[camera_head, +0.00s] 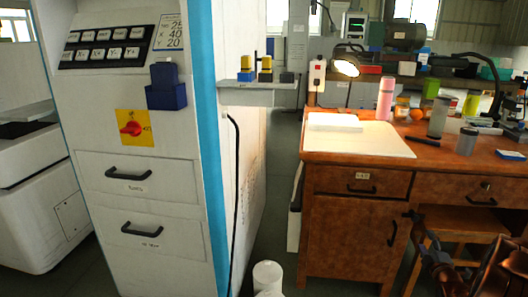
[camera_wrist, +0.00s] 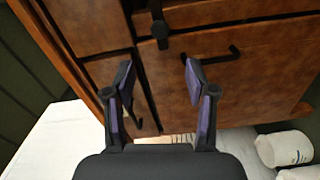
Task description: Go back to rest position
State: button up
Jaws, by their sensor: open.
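My gripper (camera_wrist: 158,76) shows in the wrist view with its two dark, purple-padded fingers spread apart. Nothing is between the fingertips. Behind them are the brown wooden front of the desk (camera_wrist: 195,98) and a black handle (camera_wrist: 208,58); I cannot tell the exact gap to the wood. In the head view the wooden desk (camera_head: 350,215) stands on the right.
A white machine cabinet (camera_head: 150,200) with drawers and a red switch (camera_head: 131,129) stands on the left. White rolls (camera_head: 267,275) are on the floor between it and the desk. A wooden stool (camera_head: 455,222) stands at the desk. A lit lamp (camera_head: 345,67) and a pink bottle (camera_head: 385,98) are on top.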

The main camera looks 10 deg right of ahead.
jog(key=w+a+r+m+g+y+p, duration=0.1)
jog(key=w+a+r+g+p, duration=0.1)
jog(key=a+r+p, duration=0.4)
jog(key=w+a+r+m+g+p, duration=0.1)
jog(key=a+r+m+g+p, duration=0.2)
jog(key=r, duration=0.4)
jog(key=s+a+r+m+g+y+p, duration=0.1)
jog(key=s+a+r+m+g+p, duration=0.4)
jog(key=a+r+p, duration=0.6)
jog(key=s+a+r+m+g+y+p, duration=0.1)
jog(key=s+a+r+g+p, duration=0.2)
jog(key=s, duration=0.9)
jog(key=s+a+r+m+g+y+p, duration=0.1)
jog(key=s+a+r+g+p, duration=0.2)
jog(key=s+a+r+p, duration=0.4)
jog(key=s+a+r+m+g+y+p, duration=0.1)
jog(key=s+a+r+p, duration=0.4)
jog(key=s+a+r, duration=0.8)
jog(key=s+a+g, duration=0.1)
jog(key=s+a, duration=0.3)
jog(key=a, duration=0.1)
jog(key=shift+r+m+g+y, duration=0.2)
jog(key=shift+m+g+y, duration=0.1)
jog(key=shift+g+y, duration=0.1)
